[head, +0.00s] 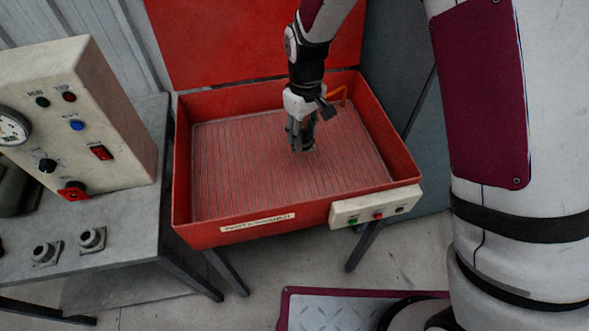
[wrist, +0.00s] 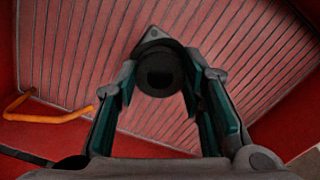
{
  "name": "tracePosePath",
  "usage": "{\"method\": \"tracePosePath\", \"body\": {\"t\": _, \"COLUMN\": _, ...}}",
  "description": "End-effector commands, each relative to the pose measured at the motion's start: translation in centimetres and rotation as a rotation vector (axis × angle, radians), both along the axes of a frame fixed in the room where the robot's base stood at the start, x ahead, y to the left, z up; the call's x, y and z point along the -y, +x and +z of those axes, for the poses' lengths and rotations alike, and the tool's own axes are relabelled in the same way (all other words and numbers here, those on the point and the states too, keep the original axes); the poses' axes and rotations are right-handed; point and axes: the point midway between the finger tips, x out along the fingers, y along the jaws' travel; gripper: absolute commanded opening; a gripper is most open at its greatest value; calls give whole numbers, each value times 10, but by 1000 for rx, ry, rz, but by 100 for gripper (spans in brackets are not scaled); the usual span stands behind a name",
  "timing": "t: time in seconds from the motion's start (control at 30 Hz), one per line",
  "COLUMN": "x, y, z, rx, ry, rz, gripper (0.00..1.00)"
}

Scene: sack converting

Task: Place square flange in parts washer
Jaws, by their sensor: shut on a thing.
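The parts washer (head: 300,222) is an open red tub with its lid raised and a ribbed floor inside. My gripper (head: 302,146) reaches down into the tub, near the middle of the ribbed floor. It is shut on a grey square flange (head: 309,149), mostly hidden by the fingers in the head view. In the wrist view the flange (wrist: 153,36) shows a corner of its plate and a dark round bore between the fingers (wrist: 158,80). It is low over the ribbed floor; I cannot tell whether it touches.
Two similar grey flanged parts (head: 91,239) (head: 46,253) sit on the grey table (head: 130,215) at left, below a control box (head: 75,120). An orange spout (wrist: 45,115) stands at the tub's wall. The ribbed floor around my gripper is clear.

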Motion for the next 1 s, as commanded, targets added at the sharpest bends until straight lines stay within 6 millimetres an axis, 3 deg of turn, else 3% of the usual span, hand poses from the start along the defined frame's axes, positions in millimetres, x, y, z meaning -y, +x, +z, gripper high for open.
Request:
{"method": "tracePosePath", "body": {"t": 0.1, "x": -26, "y": -6, "z": -8, "rx": 1, "ry": 0, "rz": 103, "gripper": 0}}
{"method": "tracePosePath", "body": {"t": 0.2, "x": -33, "y": -9, "z": -16, "rx": -2, "ry": -1, "rz": 139, "gripper": 0}}
{"method": "tracePosePath", "body": {"t": 0.5, "x": -34, "y": -10, "z": -64, "rx": -2, "ry": -1, "rz": 143, "gripper": 0}}
{"method": "tracePosePath", "body": {"t": 1.0, "x": -34, "y": -9, "z": -109, "rx": 1, "ry": 0, "rz": 141, "gripper": 0}}
